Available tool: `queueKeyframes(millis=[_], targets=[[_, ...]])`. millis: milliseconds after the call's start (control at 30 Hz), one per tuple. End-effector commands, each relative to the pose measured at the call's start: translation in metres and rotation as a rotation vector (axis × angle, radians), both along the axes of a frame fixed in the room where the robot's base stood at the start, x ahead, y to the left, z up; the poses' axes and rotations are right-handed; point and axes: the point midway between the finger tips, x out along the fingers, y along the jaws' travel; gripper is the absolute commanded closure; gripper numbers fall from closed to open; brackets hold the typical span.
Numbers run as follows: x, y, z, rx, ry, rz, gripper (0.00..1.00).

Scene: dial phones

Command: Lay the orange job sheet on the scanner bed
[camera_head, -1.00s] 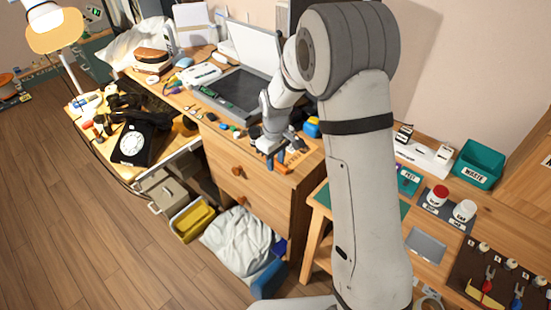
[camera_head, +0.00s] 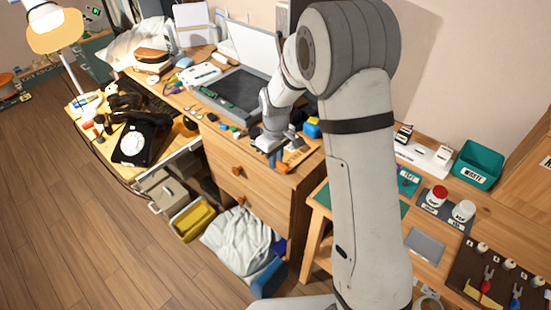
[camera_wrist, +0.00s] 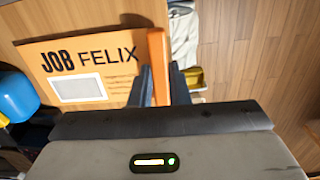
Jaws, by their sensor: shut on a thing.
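The orange job sheet (camera_wrist: 115,68), printed JOB FELIX with a pale box, fills the upper left of the wrist view. An upright orange strip (camera_wrist: 157,50) at its right side stands between the fingers of my gripper (camera_wrist: 162,85), which is shut on it. In the head view my gripper (camera_head: 273,158) is low at the right end of the wooden desk, with a bit of the orange sheet (camera_head: 298,156) beside it. I cannot tell whether the sheet touches the desk. The scanner, with its dark bed (camera_head: 250,88) and raised white lid (camera_head: 256,48), stands farther back.
A green circuit board (camera_head: 216,97) lies at the scanner's left part. Small coloured items lie along the desk's front edge. A blue object (camera_head: 312,126) stands right of my gripper. A black dial phone (camera_head: 140,140) is at the left.

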Motion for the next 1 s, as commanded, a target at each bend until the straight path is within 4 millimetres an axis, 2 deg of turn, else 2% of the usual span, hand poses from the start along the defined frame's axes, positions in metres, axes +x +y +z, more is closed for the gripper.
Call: queueKeyframes(millis=[33, 600, 1000], targets=[[0.0, 0.0, 0.006, 0.0, -0.001, 0.0, 1.0], [0.001, 0.0, 0.041, 0.001, -0.002, -0.001, 1.0], [0.001, 0.0, 0.042, 0.001, -0.002, -0.001, 1.0]])
